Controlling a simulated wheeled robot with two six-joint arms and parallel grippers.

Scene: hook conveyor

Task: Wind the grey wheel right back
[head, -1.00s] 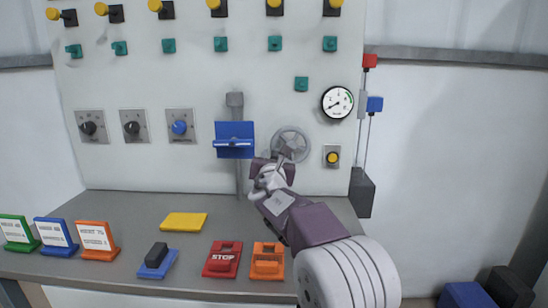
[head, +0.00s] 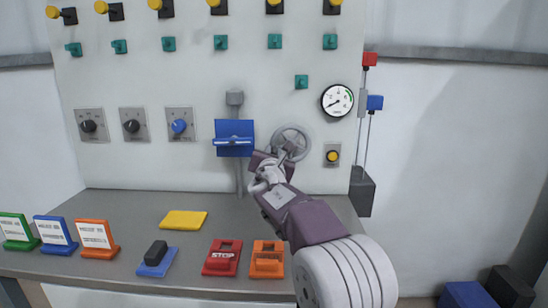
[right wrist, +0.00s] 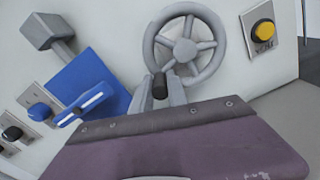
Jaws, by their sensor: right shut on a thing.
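The grey wheel (head: 291,137) is a spoked handwheel on the white panel, right of the blue holder. It shows larger in the right wrist view (right wrist: 185,50), with its round hub, spokes and most of its rim in sight. My right gripper (head: 284,151) is at the wheel's lower left edge. In the right wrist view its two grey fingers (right wrist: 161,88) are shut on the wheel's dark handle (right wrist: 159,86), at the lower left of the rim. The fingers and arm hide a little of the lower rim. My left gripper is out of view.
A blue holder (head: 234,139) juts out just left of the wheel. A yellow button (head: 333,156) is to its right and a gauge (head: 337,100) above.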

